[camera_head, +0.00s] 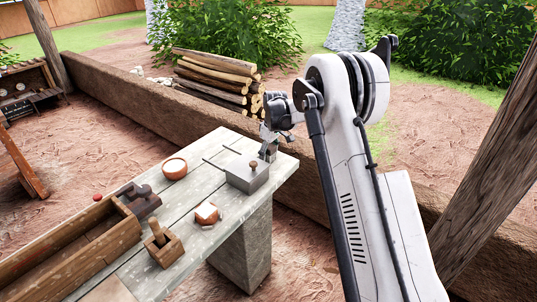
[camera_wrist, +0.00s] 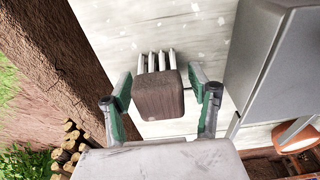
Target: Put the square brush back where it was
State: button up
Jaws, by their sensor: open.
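In the wrist view a dark brown wooden block with several pale prongs or bristle tufts, which looks like the square brush (camera_wrist: 158,97), is at the pale plank table (camera_wrist: 130,32). My gripper (camera_wrist: 162,88) is open, with one green-sided finger on each side of the brush. I cannot tell whether either finger touches it. In the head view my gripper (camera_head: 268,150) is low at the table's far right end, just behind the grey lidded box (camera_head: 246,178). I cannot make out the brush there.
The grey box stands close on the right in the wrist view (camera_wrist: 270,60). An orange bowl (camera_head: 174,169), a small dish with a white block (camera_head: 207,214), a wooden holder (camera_head: 164,246) and a long wooden trough (camera_head: 80,255) occupy the table. A mud wall (camera_head: 150,103) runs behind.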

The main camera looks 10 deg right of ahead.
aim_at(272, 147)
jog(key=shift+r, duration=0.1)
jog(key=r, duration=0.8)
jog(key=s+d+r, duration=0.1)
jog(key=r, duration=0.3)
jog(key=shift+s+p, duration=0.1)
jog(key=shift+p, duration=0.2)
jog(key=s+r+m+t, duration=0.2)
jog(key=s+r, duration=0.6)
jog(key=s, duration=0.3)
jog(key=s+r+m+t, duration=0.1)
jog(key=s+r+m, duration=0.1)
jog(key=s+r, duration=0.85)
jog(key=s+f+m+t, duration=0.1)
jog(key=s+f+m, duration=0.1)
jog(key=s, duration=1.1)
jog(key=s+f+m+t+h, duration=0.1)
jog(key=s+f, duration=0.4)
jog(key=s, duration=0.8)
jog(key=shift+s+a+m+t, duration=0.2)
jog(key=shift+a+m+t, duration=0.15)
jog(key=shift+m+t, duration=0.25)
